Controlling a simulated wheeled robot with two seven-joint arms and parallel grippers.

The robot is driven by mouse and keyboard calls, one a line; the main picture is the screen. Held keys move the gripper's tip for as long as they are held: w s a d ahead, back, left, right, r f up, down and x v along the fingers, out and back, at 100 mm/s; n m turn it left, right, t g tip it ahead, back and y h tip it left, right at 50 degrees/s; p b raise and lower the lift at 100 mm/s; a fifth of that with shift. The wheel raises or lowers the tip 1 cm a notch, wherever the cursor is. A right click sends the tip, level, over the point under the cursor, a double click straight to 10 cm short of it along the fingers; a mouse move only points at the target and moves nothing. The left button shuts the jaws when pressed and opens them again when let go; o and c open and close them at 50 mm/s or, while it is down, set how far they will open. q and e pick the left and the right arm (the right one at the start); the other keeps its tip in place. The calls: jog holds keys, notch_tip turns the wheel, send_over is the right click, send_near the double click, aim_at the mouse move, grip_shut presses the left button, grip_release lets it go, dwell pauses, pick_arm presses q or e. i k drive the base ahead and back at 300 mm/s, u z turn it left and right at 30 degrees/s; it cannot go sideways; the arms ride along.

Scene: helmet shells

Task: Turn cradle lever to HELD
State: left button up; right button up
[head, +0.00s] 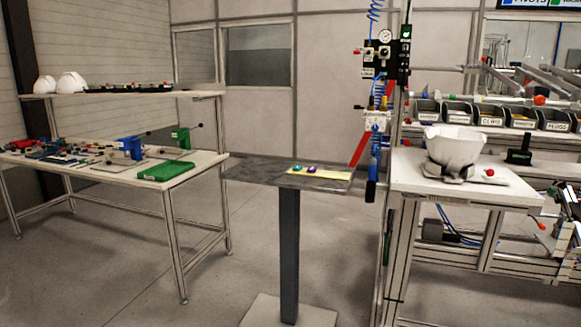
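A white helmet shell (454,146) sits open side up on a dark grey cradle (455,175) on the workbench at the right. A small red knob (490,172) shows at the cradle's right side, close to the bench top; it looks like the end of the cradle lever. The lever's arm is too small to make out clearly, and no HELD marking is legible. Neither of my grippers is in view.
A narrow pedestal table (240,174) with small coloured items stands mid-scene. A hose panel post (388,120) stands left of the workbench (405,178). Labelled bins (490,114) line its back. A cluttered table (105,178) is at left.

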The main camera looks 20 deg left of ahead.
aim_at(490, 172)
jog(key=u, duration=0.5)
jog(key=i, duration=1.75)
jog(key=z, duration=0.1)
